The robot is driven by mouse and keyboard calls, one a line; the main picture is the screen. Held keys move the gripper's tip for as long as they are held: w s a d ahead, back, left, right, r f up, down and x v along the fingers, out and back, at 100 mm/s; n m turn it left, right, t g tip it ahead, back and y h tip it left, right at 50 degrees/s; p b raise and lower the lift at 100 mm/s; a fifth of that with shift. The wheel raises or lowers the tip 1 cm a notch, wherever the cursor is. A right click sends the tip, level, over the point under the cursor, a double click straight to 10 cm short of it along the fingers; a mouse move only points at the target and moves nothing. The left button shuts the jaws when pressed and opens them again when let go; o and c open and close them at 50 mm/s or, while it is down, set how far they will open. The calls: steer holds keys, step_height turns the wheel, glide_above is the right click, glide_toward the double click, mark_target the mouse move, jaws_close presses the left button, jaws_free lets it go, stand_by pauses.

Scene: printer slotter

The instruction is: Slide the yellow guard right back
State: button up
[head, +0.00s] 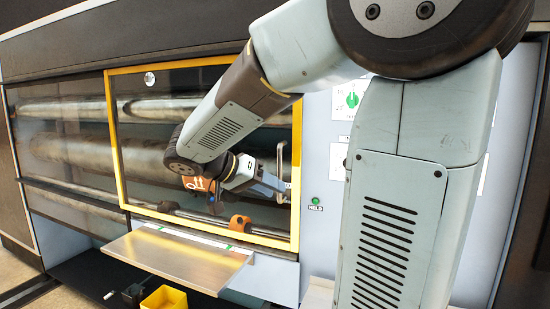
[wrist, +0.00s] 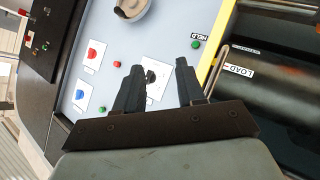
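The yellow guard (head: 118,150) is a yellow-framed clear panel over dark rollers in the head view. A thin grey upright handle (head: 281,165) is near its right edge. In the wrist view, a strip of the yellow frame (wrist: 216,62) and the bent bar of the handle (wrist: 219,72) show right of my fingers. My gripper (head: 278,188) is in front of the guard's right side, close to the handle. In the wrist view, my gripper (wrist: 157,68) has its two dark fingers apart with nothing held between them. The head view does not show clearly whether they touch the handle.
A control panel (head: 337,160) right of the guard carries a green lamp (head: 316,200) labelled HELD. An orange collar (head: 240,223) sits on a rod behind the guard. A shelf (head: 180,258) juts out below, above a yellow bin (head: 165,299).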

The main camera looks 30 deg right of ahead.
mark_target(279, 156)
steer(key=w+a+r+m+t+h, duration=0.1)
steer(key=w+a+r+m+h, duration=0.15)
steer(key=w, duration=0.35)
steer(key=w+a+r+m+h, duration=0.1)
steer(key=w+m+h, duration=0.3)
steer(key=w, duration=0.2)
steer(key=shift+n, duration=0.25)
steer(key=d, duration=1.4)
steer(key=shift+w+r, duration=0.2)
steer(key=shift+w, duration=0.1)
jaws_close()
